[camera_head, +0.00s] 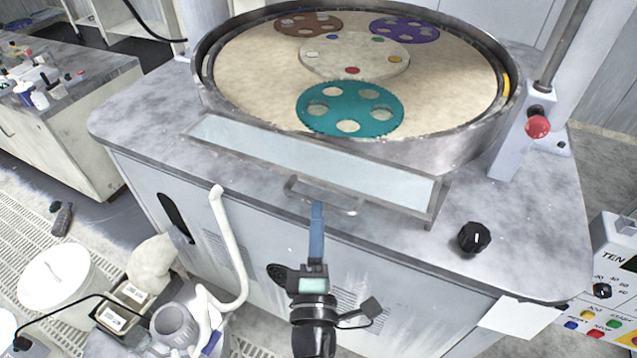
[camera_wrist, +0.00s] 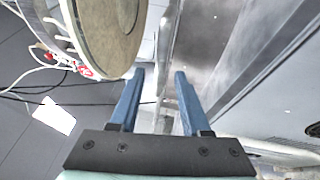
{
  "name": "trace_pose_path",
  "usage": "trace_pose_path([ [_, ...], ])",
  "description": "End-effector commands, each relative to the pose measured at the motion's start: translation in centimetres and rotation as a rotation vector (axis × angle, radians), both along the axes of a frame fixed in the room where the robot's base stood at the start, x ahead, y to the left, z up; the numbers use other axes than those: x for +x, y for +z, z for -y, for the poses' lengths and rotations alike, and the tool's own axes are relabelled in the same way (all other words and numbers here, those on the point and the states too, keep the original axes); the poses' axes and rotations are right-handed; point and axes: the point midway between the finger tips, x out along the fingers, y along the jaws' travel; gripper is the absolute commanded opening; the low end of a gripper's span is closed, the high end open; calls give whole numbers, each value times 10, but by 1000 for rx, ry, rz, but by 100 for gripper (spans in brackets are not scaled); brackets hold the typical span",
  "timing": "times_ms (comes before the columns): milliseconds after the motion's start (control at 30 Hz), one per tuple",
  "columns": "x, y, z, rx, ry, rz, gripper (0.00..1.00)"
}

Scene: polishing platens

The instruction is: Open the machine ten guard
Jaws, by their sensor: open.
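The guard (camera_head: 300,157) is a long clear panel in a metal frame, tilted along the front rim of the round polishing machine. Its metal loop handle (camera_head: 340,210) sticks out from the middle of its lower edge. My gripper (camera_head: 317,208) has blue fingers and reaches up to the handle from the front. The fingers overlap the handle in the head view, and I cannot tell whether they touch it. A control box marked TEN (camera_head: 612,262) stands at the right.
A teal carrier disc (camera_head: 350,108) and other discs lie on the round platen (camera_head: 255,75). A red button (camera_head: 537,126) and a black knob (camera_head: 474,237) are at the right.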

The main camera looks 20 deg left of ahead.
Motion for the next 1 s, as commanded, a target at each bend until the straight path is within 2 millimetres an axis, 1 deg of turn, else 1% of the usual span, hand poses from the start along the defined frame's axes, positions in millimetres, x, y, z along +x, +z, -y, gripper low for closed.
trace_pose_path([
  [33, 10, 4, -3, 1, 0, 3, 47],
  [200, 37, 7, -13, 2, 0, 2, 47],
  [400, 58, 9, -22, 1, -1, 1, 47],
  [600, 65, 10, -24, 2, -2, -1, 47],
  [833, 65, 10, -24, 2, -2, -1, 47],
  [867, 65, 10, -24, 2, -2, -1, 44],
  [1000, 65, 10, -24, 2, -2, -1, 18],
])
